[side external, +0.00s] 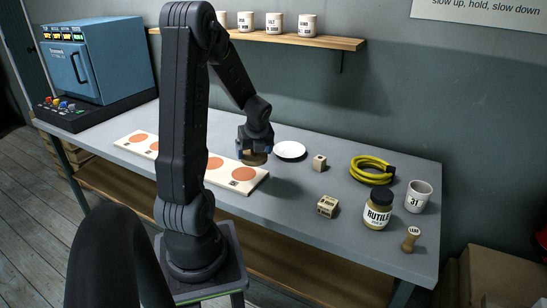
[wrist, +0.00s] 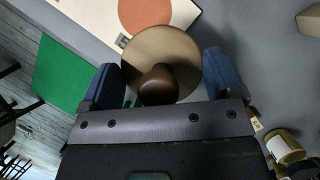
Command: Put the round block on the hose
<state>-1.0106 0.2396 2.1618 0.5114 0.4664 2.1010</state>
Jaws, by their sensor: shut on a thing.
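The round block, a tan disc with a dark brown knob, is held by my gripper (side external: 254,147). In the wrist view the round block (wrist: 160,48) sits between the two blue fingers of my gripper (wrist: 160,80). In the side external view the block's tan edge (side external: 254,159) shows under the fingers, by the back edge of the long board; I cannot tell its exact height. The hose (side external: 361,177) is a yellow coil with a black end, lying on the grey table to the right of my gripper.
A white plate (side external: 290,150) and a small wooden cube (side external: 319,163) lie between my gripper and the hose. A marked block (side external: 327,207), a RUTILE jar (side external: 377,213), a mug (side external: 419,197) and a stamp (side external: 411,239) stand nearer right. A board (side external: 249,184) bears orange discs.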

